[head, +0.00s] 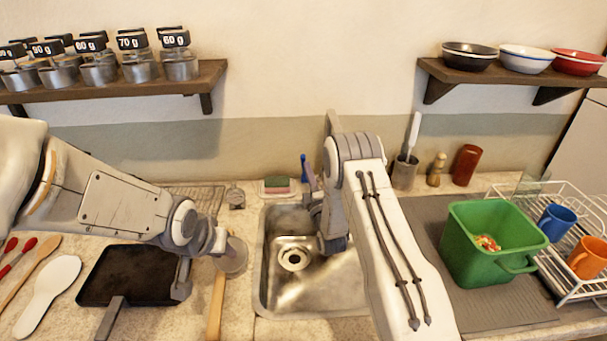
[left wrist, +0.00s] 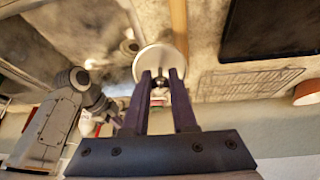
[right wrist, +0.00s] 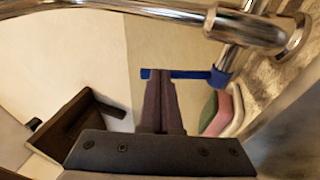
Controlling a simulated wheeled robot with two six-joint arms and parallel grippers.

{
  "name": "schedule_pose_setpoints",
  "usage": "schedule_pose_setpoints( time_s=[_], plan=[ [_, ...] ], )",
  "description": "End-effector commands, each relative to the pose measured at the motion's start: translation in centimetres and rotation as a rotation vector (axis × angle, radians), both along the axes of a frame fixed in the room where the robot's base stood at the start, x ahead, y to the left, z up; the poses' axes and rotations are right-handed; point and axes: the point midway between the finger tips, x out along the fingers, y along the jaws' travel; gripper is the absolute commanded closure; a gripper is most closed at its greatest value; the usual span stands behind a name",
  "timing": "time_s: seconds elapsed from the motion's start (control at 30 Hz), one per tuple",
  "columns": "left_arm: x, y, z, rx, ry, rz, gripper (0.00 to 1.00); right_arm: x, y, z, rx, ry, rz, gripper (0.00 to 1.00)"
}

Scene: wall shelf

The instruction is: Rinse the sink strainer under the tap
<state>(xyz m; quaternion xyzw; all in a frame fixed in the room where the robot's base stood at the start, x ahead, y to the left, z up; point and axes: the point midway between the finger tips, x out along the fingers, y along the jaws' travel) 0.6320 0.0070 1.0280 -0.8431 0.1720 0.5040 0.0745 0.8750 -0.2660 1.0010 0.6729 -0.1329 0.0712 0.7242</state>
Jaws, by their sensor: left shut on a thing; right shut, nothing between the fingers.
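The sink strainer (head: 236,262), a pale round disc, is held by my left gripper (head: 222,245) over the counter just left of the sink. In the left wrist view the strainer (left wrist: 150,60) sits at the shut fingertips (left wrist: 160,76). The steel sink (head: 262,285) has a round drain (head: 294,257). The tap is mostly hidden behind my right arm in the head view; its chrome pipe (right wrist: 150,10) and blue lever (right wrist: 195,74) show in the right wrist view. My right gripper (right wrist: 160,75) is shut and empty, its tips at the lever; contact is unclear. I see no water stream.
A sponge dish (head: 276,186) and small timer (head: 236,197) stand behind the sink. A dark pan (head: 130,275) and wooden handle (head: 216,308) lie left. A green bin (head: 480,255) and dish rack (head: 560,197) stand right. Shelves (head: 130,88) hang above.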

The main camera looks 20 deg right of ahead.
Motion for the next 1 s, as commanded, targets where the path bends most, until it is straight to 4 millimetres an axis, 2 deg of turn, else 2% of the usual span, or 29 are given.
schedule_pose_setpoints(
  time_s=[0.33,0.53,0.7,1.0],
  plan=[
    [0.0,0.8,0.1,-0.001,-0.001,0.013,1.00,0.4,1.1,0.0,0.001,0.002,0.013,1.00],
    [0.0,0.7,1.2,-0.001,-0.001,0.013,1.00,1.1,0.8,1.1,0.024,0.081,0.012,1.00],
    [0.0,0.6,-0.5,0.000,0.000,0.010,1.00,1.9,0.4,0.9,0.033,0.109,0.010,1.00],
    [0.0,0.5,-0.4,-0.001,0.000,0.009,1.00,2.0,0.2,1.2,0.033,0.112,0.007,1.00]
  ],
)
